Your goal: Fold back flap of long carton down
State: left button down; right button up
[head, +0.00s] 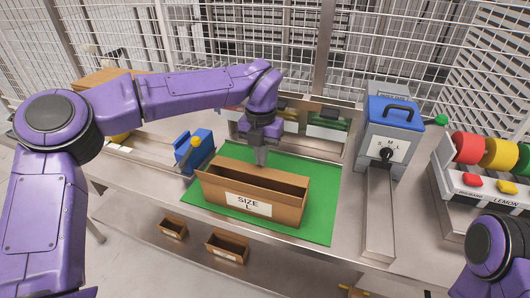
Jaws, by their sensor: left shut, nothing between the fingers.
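The long carton (287,212) stands on a green mat (318,232), with its long front side and its "SIZE L" label facing me. Its top is open, and I see into the dark inside. A brown panel edge runs along its back side; the angle of the back flap is hard to tell.
A blue-lidded grey machine (391,135) with a dial stands right of the mat. Red, yellow and green rolls (468,147) are at far right. Small cartons (227,247) sit on a lower shelf. A wire fence closes the back.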

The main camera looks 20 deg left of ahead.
aim_at(257, 172)
pick_arm(q)
jog(key=shift+s+b, duration=0.3)
jog(key=shift+s, duration=0.45)
jog(key=shift+s+f, duration=0.1)
jog(key=shift+f, duration=0.05)
jog(key=shift+s+f+b, duration=0.3)
jog(key=shift+s+b, duration=0.3)
jog(key=shift+s, duration=0.05)
